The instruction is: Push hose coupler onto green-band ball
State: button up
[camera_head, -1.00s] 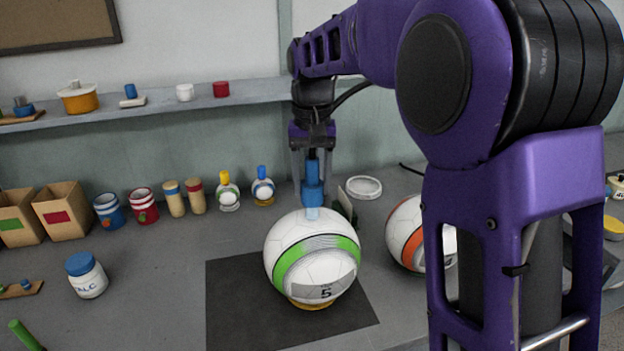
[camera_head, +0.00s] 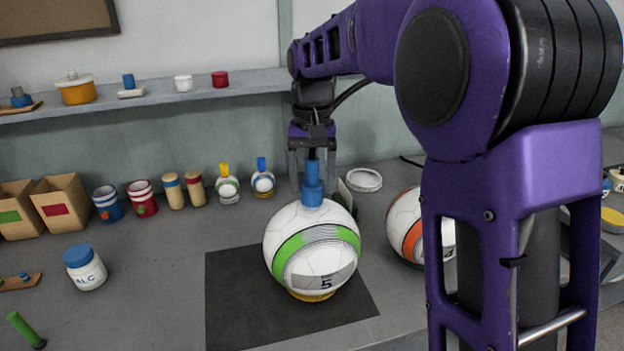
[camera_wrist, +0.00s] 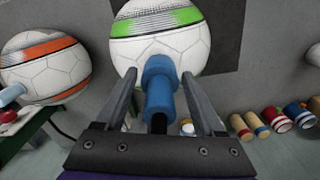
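The green-band ball (camera_head: 312,262) is white with a grey patch marked 5 and rests on a yellowish ring on the dark mat (camera_head: 232,300). It also shows in the wrist view (camera_wrist: 190,45). The blue hose coupler (camera_head: 313,185) stands upright on top of the ball, touching it. In the wrist view the coupler (camera_wrist: 160,85) lies between the two fingers. My gripper (camera_head: 312,188) points down over the ball, its fingers either side of the coupler with gaps showing. It looks open. The ball's valve is hidden under the coupler.
An orange-band ball (camera_head: 405,228) is just right, partly behind my arm. A white ring-shaped dish (camera_head: 364,180) lies behind. Two small bottle-like balls with yellow (camera_head: 227,185) and blue (camera_head: 262,180) tops stand at the wall.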

jog(key=shift+o, duration=1.1)
jog(key=shift+r, duration=0.15)
notch_tip(320, 180, up, 17)
jog(key=p, duration=0.3)
jog(key=shift+p, duration=0.35)
jog(key=shift+r, duration=0.1)
